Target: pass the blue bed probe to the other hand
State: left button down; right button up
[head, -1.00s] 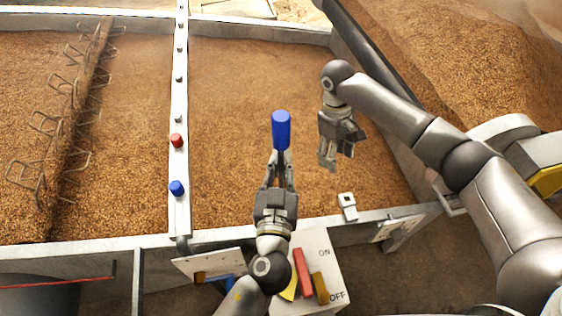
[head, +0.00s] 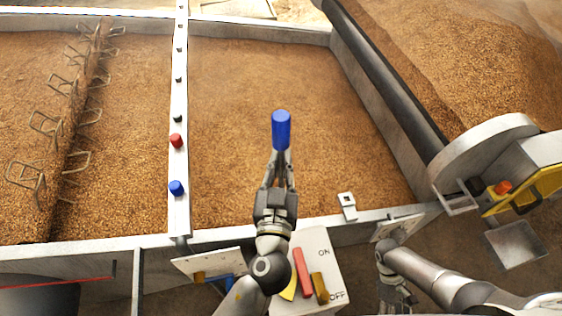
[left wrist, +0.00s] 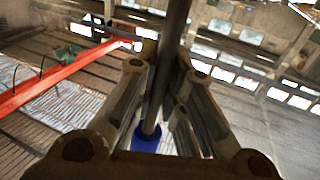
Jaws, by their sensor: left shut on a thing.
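The blue bed probe (head: 281,131) has a thick blue cylinder handle and stands above the middle grain bed in the head view. My left gripper (head: 280,163) is shut on its dark shaft just below the handle. In the left wrist view, the dark shaft (left wrist: 174,50) runs between the fingers, with a blue part (left wrist: 147,139) low between them. My right gripper (head: 399,298) hangs low at the right, apart from the probe; its fingers are too unclear to judge.
A white rail (head: 179,100) carries a red knob (head: 176,140) and a blue knob (head: 176,188). A switch box (head: 317,246) with ON and OFF marks stands near my left arm. A small white block (head: 347,205) sits by the bed's front wall. Air above the bed is clear.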

jog(key=s+a+f+m+t+y, duration=0.1)
jog(key=s+a+f+m+t, duration=0.1)
jog(key=s+a+f+t, duration=0.2)
jog(key=s+a+f+m+t+y, duration=0.1)
jog(key=s+a+f+t, duration=0.4)
jog(key=f, duration=0.5)
jog(key=a+m, duration=0.1)
jog(key=a, duration=0.1)
jog(key=shift+a+f+t, duration=0.2)
jog(key=shift+a+t, duration=0.2)
